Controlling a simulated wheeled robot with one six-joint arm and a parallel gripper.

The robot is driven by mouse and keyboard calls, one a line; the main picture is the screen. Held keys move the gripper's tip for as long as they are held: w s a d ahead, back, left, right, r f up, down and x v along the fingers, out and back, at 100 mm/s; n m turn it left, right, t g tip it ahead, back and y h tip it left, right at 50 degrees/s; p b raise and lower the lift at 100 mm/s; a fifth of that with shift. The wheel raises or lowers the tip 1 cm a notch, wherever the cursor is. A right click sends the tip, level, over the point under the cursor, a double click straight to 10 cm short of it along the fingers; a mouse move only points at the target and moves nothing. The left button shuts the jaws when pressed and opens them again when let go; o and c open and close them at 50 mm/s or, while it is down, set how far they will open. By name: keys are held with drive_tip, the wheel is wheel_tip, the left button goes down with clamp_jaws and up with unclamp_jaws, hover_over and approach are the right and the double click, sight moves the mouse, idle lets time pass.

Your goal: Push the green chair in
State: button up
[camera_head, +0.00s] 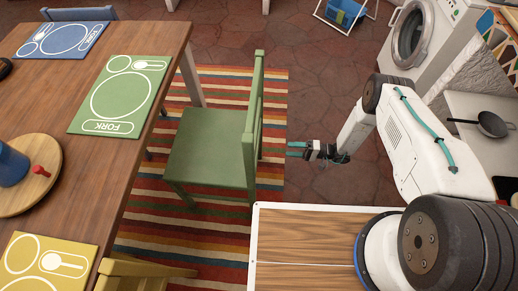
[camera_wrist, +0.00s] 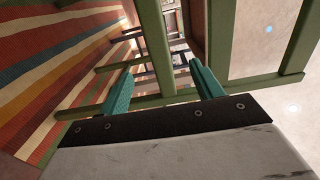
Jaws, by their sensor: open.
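The green chair (camera_head: 207,140) stands upright on the striped rug, right of the wooden table (camera_head: 105,150). Its seat faces the table and its backrest is on the right, away from the table. There is a gap of rug between much of the seat and the table edge. My gripper (camera_head: 296,149) is just right of the backrest, open and empty, with its teal fingers pointing left at the chair. In the wrist view, green bars of the chair (camera_wrist: 152,40) lie close ahead of and between the fingers (camera_wrist: 160,72). I cannot tell whether they touch.
A green placemat (camera_head: 120,95) lies on the table beside the chair. A yellow chair (camera_head: 145,270) stands at the front and a blue chair (camera_head: 80,14) at the back. The striped rug (camera_head: 205,238) lies under the chair. A washing machine (camera_head: 410,38) stands at the back right.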

drive_tip(key=a, duration=1.1)
drive_tip(key=a+f, duration=0.1)
drive_tip(key=a, duration=0.4)
drive_tip(key=shift+a, duration=0.15)
clamp_jaws()
